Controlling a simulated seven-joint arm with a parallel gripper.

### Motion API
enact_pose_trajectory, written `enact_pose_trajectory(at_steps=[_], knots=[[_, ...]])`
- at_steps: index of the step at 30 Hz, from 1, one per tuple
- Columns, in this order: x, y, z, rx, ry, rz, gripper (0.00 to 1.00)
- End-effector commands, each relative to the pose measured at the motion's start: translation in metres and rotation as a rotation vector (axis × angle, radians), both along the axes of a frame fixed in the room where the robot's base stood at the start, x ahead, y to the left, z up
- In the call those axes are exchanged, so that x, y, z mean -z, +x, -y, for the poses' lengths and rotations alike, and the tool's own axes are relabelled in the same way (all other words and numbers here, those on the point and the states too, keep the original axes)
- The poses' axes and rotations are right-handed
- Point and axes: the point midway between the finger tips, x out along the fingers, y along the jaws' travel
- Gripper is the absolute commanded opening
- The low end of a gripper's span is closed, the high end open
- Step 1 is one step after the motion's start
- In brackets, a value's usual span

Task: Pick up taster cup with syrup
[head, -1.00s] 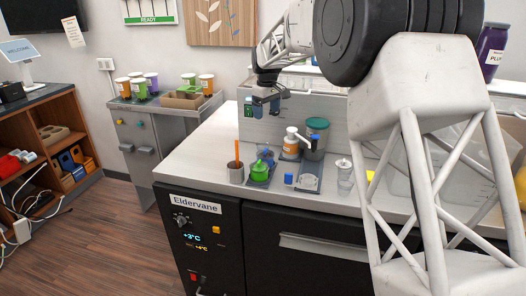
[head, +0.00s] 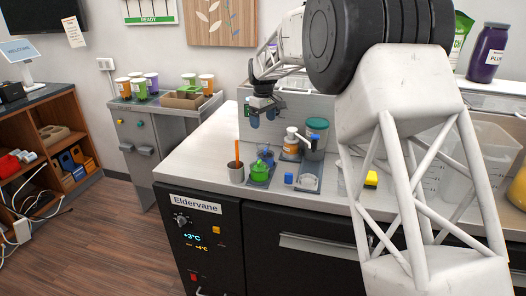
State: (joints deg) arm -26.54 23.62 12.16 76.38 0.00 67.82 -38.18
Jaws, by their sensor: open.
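My gripper (head: 263,117) is open and empty, fingers pointing down, in the air above the back left of the counter. It is above and left of an orange jar with a white pump top (head: 291,144). I cannot clearly make out a taster cup with syrup. A small tray (head: 309,169) with a blue block (head: 288,179) and a pale round item lies in front of the jar. A clear cup (head: 341,184) to its right is mostly hidden by my arm.
The counter's left part (head: 200,160) is clear. Filled cups stand on a side cart (head: 170,108).

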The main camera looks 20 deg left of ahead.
Motion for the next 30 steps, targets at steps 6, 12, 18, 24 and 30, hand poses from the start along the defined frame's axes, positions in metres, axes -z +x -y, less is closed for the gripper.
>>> enact_pose_trajectory(at_steps=[6,12,18,24,30], knots=[[0.035,0.000,0.000,0.000,0.000,-0.001,0.86],[0.061,0.000,0.000,0.000,-0.001,-0.002,0.86],[0.071,0.000,0.000,0.000,0.000,0.000,0.86],[0.072,0.000,0.000,0.000,0.000,0.000,0.86],[0.073,0.000,0.000,0.000,0.000,0.000,0.86]])
